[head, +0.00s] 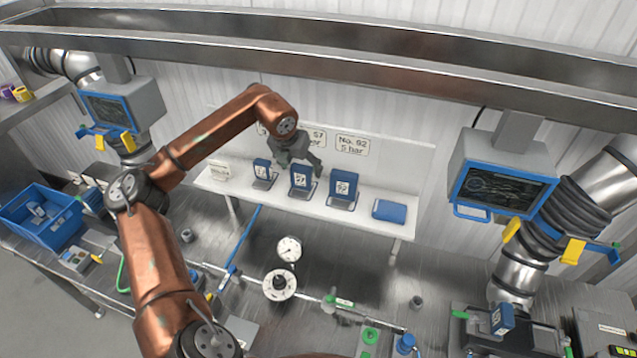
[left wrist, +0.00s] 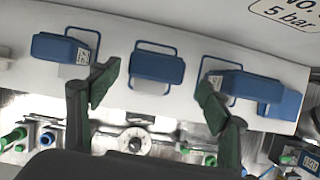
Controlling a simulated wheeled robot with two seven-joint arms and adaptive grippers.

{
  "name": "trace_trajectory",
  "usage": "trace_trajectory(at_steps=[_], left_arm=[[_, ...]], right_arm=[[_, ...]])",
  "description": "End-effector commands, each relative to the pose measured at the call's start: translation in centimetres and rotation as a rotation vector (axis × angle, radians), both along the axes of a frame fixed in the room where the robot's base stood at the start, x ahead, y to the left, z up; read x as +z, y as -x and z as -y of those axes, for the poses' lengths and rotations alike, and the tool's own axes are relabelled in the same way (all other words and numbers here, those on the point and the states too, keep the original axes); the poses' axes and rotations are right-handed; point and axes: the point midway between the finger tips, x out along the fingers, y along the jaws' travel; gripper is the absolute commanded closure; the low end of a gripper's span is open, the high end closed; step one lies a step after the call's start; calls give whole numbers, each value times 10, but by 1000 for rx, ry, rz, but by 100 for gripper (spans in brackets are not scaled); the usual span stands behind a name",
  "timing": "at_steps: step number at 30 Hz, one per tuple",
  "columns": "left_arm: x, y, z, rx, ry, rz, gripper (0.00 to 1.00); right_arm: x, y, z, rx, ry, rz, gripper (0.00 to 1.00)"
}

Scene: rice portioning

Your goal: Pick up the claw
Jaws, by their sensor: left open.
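Three blue blocks with white labels stand on small metal holders on a white shelf (head: 365,221): a left one (head: 262,169), a middle one (head: 301,180) and a right one (head: 343,185). I cannot tell which thing is the claw. My left gripper (head: 302,168) is open above the shelf, near the middle block. In the left wrist view the open fingers (left wrist: 157,84) stand either side of the middle block (left wrist: 157,68), with nothing seen held between them. Whether they touch it I cannot tell. My right gripper is not in view.
A flat blue piece (head: 389,211) lies at the shelf's right end. A dial gauge (head: 289,249) and round flange (head: 280,285) stand on the metal bench below. Machines with screens, left (head: 109,108) and right (head: 505,187), flank the shelf. A blue crate (head: 40,234) is far left.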

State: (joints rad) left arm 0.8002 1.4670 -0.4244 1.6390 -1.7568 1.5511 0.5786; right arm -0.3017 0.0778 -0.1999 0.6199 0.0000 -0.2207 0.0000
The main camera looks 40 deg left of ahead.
Motion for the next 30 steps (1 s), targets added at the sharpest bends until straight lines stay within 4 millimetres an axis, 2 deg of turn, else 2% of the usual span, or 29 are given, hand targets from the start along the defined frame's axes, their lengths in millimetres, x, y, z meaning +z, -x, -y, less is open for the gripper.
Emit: trace_trajectory(at_steps=[4, 14, 24, 30], left_arm=[[-2, 2, -6, 58, -9, -12, 29], [-28, -9, -10, 60, -8, -13, 29], [-67, -26, -19, 58, -9, -12, 29], [-69, -26, -19, 58, -9, -11, 29]], right_arm=[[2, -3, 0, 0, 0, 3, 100], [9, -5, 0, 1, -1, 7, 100], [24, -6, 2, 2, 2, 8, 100], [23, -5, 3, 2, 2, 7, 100]])
